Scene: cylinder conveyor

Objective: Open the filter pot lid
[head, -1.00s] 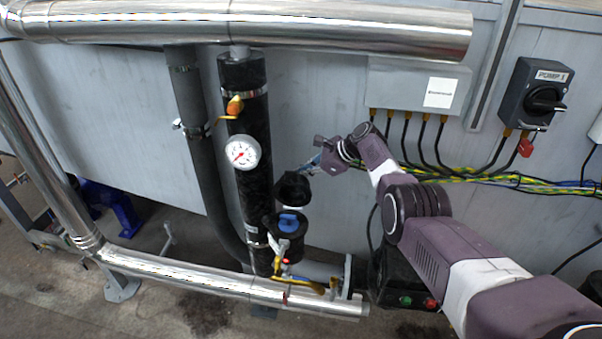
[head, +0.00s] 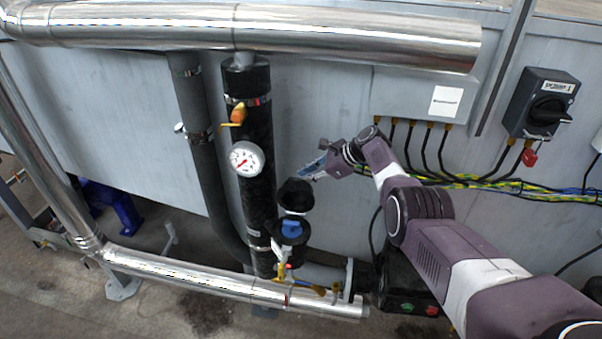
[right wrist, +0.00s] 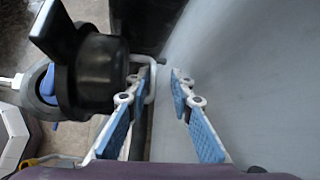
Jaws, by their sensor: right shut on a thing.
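The black filter pot lid (head: 296,195) stands raised and tilted above the filter pot (head: 291,237), its dark hollow side showing. A blue part (head: 291,228) shows in the pot's open top. My right gripper (head: 308,173) is at the lid's upper right edge. In the right wrist view the lid (right wrist: 97,70) is left of the gripper (right wrist: 161,78), close against the left finger. A thin white bar (right wrist: 152,88) shows by that fingertip. The gripper is shut on the lid, though the exact contact is hard to see. My left gripper is not in view.
A black vertical pipe (head: 258,195) with a gauge (head: 246,159) stands left of the pot. A shiny pipe (head: 200,281) runs below, another (head: 250,32) above. Cables (head: 480,182) hang on the wall at right. A grey wall lies behind the gripper.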

